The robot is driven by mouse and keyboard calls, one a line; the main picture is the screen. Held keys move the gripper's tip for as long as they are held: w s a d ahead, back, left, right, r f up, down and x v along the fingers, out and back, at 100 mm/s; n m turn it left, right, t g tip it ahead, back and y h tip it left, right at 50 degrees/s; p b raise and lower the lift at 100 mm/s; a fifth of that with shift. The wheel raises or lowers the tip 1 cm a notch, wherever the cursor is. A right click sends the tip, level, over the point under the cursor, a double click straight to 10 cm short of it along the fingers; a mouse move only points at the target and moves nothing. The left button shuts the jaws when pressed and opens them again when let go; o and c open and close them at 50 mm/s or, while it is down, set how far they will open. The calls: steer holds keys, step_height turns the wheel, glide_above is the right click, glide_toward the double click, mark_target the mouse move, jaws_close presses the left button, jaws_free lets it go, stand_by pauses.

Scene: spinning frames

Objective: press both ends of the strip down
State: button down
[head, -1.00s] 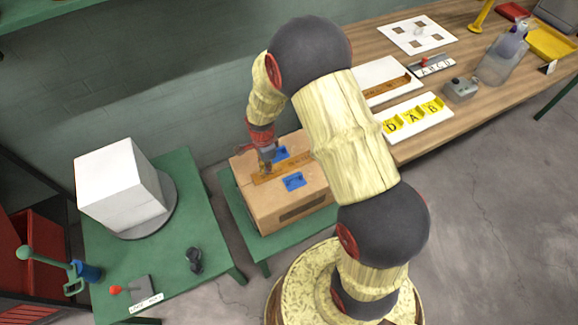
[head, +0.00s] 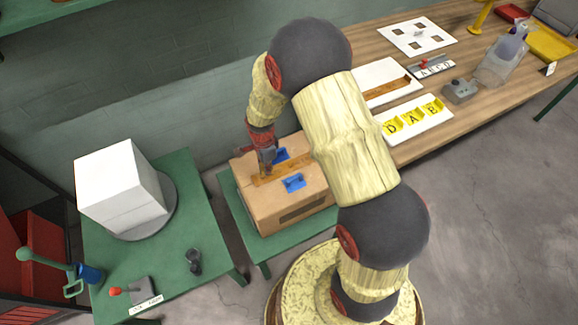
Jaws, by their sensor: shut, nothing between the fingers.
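The strip (head: 292,170) is a brown-orange band lying across the top of a cardboard box (head: 265,207). Its left end is close under my gripper (head: 266,172), and its right part runs behind my arm, so that end is hidden. My gripper points down at the strip near its left end and is shut with nothing in it. I cannot tell whether its tips touch the strip. Two blue pieces (head: 294,183) sit on the box top, one on each side of the strip.
The box stands on a green table. A green table (head: 205,225) at left holds a white cube (head: 118,185) on a round grey plate and a dark small object (head: 194,262). A wooden bench (head: 440,110) at right carries white boards, yellow letter pieces and a grey device.

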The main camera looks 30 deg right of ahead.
steer(key=shift+f, duration=0.2)
stand_by(0.5)
steer(key=shift+f+b, duration=0.3)
steer(key=shift+f, duration=0.05)
steer(key=shift+f, duration=0.45)
step_height(320, 180, up, 8)
steer(key=p, duration=0.5)
stand_by(0.5)
steer(key=shift+w+f, duration=0.1)
stand_by(0.4)
